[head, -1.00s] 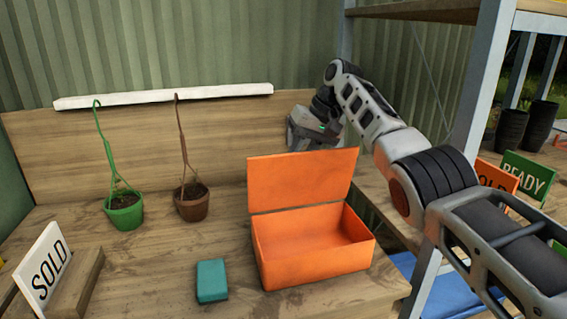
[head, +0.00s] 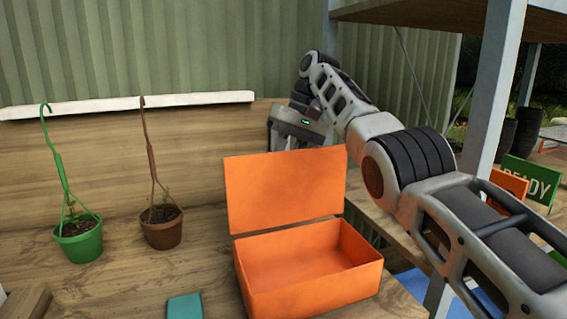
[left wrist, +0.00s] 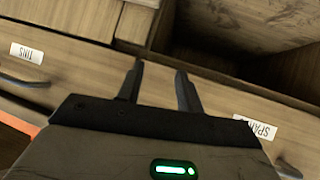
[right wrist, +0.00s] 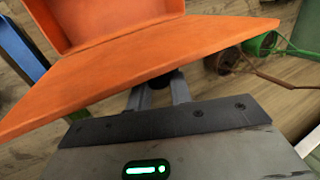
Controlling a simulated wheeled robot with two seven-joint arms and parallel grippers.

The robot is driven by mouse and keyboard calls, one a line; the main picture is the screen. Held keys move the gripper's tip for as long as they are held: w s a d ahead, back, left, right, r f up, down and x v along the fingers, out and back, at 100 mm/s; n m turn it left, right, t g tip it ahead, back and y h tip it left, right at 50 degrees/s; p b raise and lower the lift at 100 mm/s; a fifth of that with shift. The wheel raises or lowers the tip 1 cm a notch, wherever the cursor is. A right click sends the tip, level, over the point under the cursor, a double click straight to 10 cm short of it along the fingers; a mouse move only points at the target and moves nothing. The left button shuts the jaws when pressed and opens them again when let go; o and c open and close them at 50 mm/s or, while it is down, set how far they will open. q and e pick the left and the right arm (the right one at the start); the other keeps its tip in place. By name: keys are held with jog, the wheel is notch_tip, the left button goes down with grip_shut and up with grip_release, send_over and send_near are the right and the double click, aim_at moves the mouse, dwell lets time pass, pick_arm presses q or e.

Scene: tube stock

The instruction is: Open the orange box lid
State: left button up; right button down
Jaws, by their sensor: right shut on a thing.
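The orange box (head: 312,284) stands on the wooden bench in the head view, its inside exposed and empty. Its orange lid (head: 285,190) stands up at the back edge, well open; it also shows in the right wrist view (right wrist: 120,75). My right gripper (right wrist: 162,90) is behind the lid, its fingertips hidden from the head view. In the right wrist view its fingers close around a small dark part, seemingly a knob, at the lid's edge. My left gripper (left wrist: 160,72) is open and empty in front of wooden drawers, out of the head view.
A green pot (head: 78,243) and a brown pot (head: 161,228) with hanging hooks stand left of the box. A teal block (head: 184,306) lies in front. Bench between pots and box is clear.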

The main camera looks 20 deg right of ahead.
jog(key=c, duration=1.3)
grip_release()
jog(key=shift+f, duration=0.1)
